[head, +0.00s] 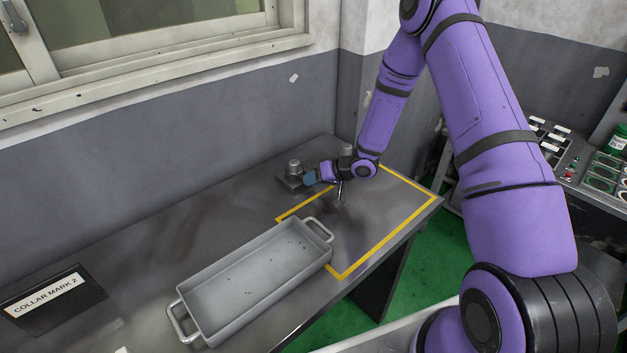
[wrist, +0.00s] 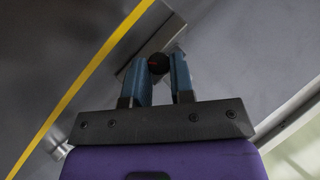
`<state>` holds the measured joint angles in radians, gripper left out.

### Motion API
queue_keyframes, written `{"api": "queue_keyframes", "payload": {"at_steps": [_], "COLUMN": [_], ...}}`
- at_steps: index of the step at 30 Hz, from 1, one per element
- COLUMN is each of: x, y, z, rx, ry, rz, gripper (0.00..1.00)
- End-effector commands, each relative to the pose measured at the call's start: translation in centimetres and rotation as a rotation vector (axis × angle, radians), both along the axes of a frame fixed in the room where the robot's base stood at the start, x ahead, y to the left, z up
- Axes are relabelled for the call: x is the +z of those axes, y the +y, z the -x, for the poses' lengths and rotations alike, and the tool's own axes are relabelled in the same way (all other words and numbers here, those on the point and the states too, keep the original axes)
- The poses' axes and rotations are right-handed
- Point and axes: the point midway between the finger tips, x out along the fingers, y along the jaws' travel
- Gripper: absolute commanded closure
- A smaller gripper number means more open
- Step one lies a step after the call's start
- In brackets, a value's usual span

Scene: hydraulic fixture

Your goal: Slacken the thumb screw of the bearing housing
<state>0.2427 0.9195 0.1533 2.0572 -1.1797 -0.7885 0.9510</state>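A grey metal block, seemingly part of the bearing housing (wrist: 131,71), shows behind the fingers. In the head view, my gripper (head: 311,178) is low over the bench beside a small grey fixture with a round top (head: 294,168). The knob is hidden there by the fingers.
A grey tray (head: 188,283) with two handles stands on the bench in front. Yellow tape (head: 408,221) marks an area at the bench's right end. A dark sign reading COLLAR MARK 2 (head: 50,300) is at left. The wall and window are behind the bench.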

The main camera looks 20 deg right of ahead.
Motion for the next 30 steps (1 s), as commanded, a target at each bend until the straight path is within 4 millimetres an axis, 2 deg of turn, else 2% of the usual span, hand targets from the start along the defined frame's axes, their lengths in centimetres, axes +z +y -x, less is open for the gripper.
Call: {"api": "queue_keyframes", "payload": {"at_steps": [14,30], "x": [0.2,0.4], "y": [0.1,1.0], "z": [0.1,0.4], "rx": [0.001,0.005], "ry": [-0.038,-0.219], "rz": [0.094,0.532], "gripper": [1.0,1.0]}}
